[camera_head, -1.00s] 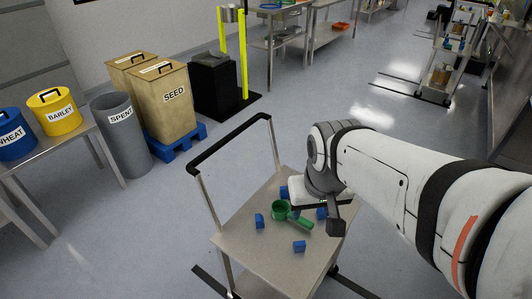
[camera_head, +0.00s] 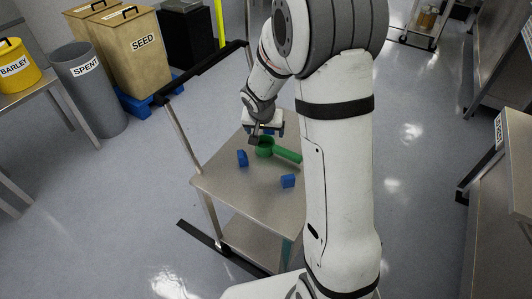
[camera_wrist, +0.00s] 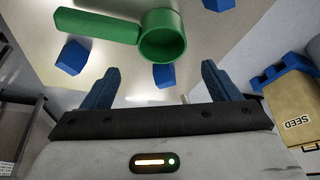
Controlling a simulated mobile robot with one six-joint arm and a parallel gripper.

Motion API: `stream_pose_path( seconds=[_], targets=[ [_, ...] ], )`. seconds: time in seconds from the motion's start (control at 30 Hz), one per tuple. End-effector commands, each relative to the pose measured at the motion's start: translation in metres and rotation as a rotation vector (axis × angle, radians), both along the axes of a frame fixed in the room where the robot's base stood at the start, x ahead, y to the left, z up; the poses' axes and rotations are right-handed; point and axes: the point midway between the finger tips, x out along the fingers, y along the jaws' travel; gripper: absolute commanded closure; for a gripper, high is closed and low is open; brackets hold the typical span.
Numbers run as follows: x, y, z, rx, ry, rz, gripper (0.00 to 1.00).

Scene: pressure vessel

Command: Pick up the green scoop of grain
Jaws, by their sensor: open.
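The green scoop (camera_head: 265,147) lies on the top of a metal cart (camera_head: 225,187), its cup at the left and its handle reaching right, partly behind my arm. My gripper (camera_head: 255,137) is just beyond and left of the cup, above the cart top. The cup looks empty; no grain can be made out.
Small blue blocks stand around the scoop, one at left (camera_head: 242,158) and one at front (camera_head: 288,181). The cart has a raised black handle (camera_head: 200,70). A spent bin (camera_head: 88,90) and a seed bin (camera_head: 137,55) stand at left.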

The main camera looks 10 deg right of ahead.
Motion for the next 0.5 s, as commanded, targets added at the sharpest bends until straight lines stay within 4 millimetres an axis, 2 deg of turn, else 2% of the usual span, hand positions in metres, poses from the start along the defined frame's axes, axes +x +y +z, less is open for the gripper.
stream_pose_path(
  seconds=[0.03,0.37,0.5],
  targets=[
    [0.003,0.001,-0.008,0.003,-0.001,-0.003,0.17],
    [0.016,-0.003,-0.041,0.006,-0.004,-0.007,0.17],
    [0.024,-0.006,-0.061,0.006,-0.002,-0.007,0.17]
  ],
)
